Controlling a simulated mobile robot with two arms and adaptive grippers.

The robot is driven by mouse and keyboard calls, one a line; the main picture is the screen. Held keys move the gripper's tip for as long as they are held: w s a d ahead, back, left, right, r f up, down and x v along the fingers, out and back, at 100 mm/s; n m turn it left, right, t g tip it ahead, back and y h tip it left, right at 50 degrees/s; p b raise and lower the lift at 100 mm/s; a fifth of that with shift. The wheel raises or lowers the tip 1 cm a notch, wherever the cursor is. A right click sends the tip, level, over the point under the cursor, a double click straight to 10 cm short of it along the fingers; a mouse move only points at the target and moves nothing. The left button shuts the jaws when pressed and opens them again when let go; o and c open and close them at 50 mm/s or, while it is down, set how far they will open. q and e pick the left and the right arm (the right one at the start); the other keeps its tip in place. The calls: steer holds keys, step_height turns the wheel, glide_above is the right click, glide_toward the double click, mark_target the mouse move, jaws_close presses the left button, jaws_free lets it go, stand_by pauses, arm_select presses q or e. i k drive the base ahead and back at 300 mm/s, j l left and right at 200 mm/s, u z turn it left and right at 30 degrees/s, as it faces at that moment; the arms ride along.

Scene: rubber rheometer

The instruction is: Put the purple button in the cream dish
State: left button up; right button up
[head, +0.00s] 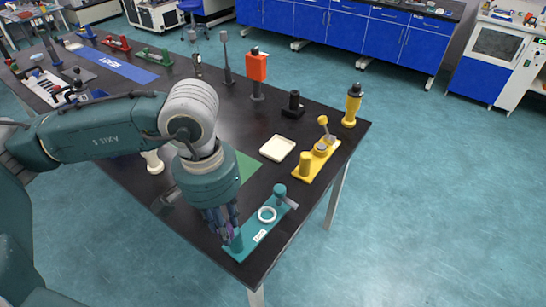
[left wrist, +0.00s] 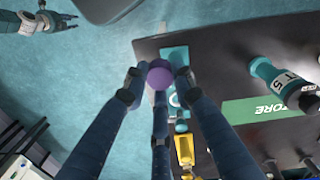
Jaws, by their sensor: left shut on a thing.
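The purple button (left wrist: 160,75) is a round purple piece between the fingertips of my left gripper (left wrist: 158,84) in the left wrist view. The left gripper is shut on it. In the head view this gripper (head: 226,226) points down at the left end of the teal fixture (head: 250,240), and its fingers mostly hide the button. Whether the button touches the fixture cannot be told. The cream dish (head: 277,148) is a shallow square dish, empty, farther back on the black table. My right gripper (left wrist: 62,22) shows at the upper left of the left wrist view, fingers apart and empty.
A yellow fixture (head: 315,160) stands right of the dish. A white ring (head: 267,214) lies on the teal fixture. A black-and-yellow tool (head: 352,105), a black block (head: 293,104) and a red box on a post (head: 257,66) stand behind the dish. The table's front edge is close.

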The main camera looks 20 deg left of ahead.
mark_target(274, 152)
steer(key=k+z, duration=0.4)
steer(key=k+l+z, duration=0.1)
steer(key=z, duration=0.3)
steer(key=i+j+z, duration=0.1)
steer(key=j+z, duration=0.25)
steer(key=j, duration=0.5)
steer(key=j+z, duration=0.35)
steer(key=j, duration=1.6)
